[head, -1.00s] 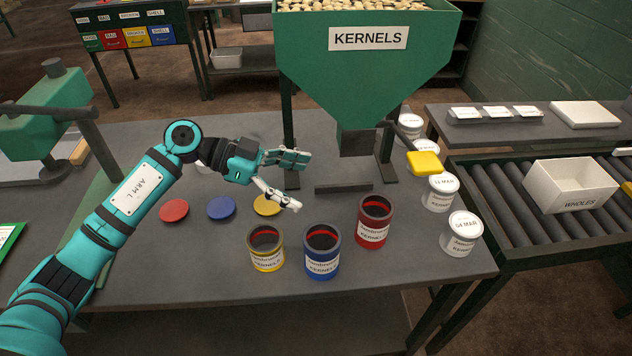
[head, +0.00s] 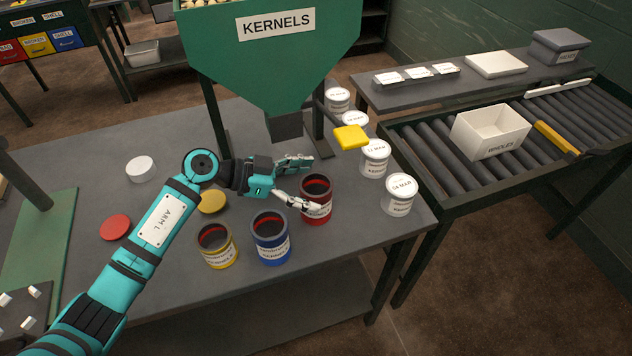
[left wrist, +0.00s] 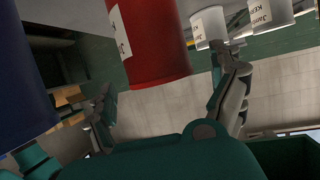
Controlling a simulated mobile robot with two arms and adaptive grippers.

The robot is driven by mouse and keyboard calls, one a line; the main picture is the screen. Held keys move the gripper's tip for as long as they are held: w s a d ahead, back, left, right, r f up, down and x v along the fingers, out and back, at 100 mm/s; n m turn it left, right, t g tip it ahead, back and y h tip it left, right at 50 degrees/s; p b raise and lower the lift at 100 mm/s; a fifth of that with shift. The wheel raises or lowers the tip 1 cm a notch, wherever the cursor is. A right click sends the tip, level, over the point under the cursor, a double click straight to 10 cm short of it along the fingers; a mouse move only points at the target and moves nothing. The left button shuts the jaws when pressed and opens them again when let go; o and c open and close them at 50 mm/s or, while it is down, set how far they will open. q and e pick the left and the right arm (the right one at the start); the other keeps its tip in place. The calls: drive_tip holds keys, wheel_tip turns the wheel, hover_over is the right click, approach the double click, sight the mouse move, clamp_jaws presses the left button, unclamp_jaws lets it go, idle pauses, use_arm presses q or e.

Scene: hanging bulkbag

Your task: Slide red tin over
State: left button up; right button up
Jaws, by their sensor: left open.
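The red tin (head: 317,203) stands upright and open-topped on the dark table, at the right end of a row with the blue tin (head: 271,240) and the yellow tin (head: 217,245). My left gripper (head: 316,184) is open at the red tin, one finger behind its rim and the other across its front left side. In the left wrist view the red tin (left wrist: 152,45) shows between the two spread fingers, with the blue tin (left wrist: 22,75) at the left edge. I cannot tell whether a finger touches the red tin. My right gripper is not in view.
The green kernels hopper (head: 280,60) stands behind, its yellow handle (head: 351,137) sticking out right. White tubs (head: 399,195) line the table's right edge. A red lid (head: 116,227) and a yellow lid (head: 211,202) lie left. A roller conveyor (head: 450,180) is at right.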

use_arm(q)
drive_tip(key=shift+x, duration=1.1)
drive_tip(key=shift+c, duration=0.4)
drive_tip(key=c, duration=1.2)
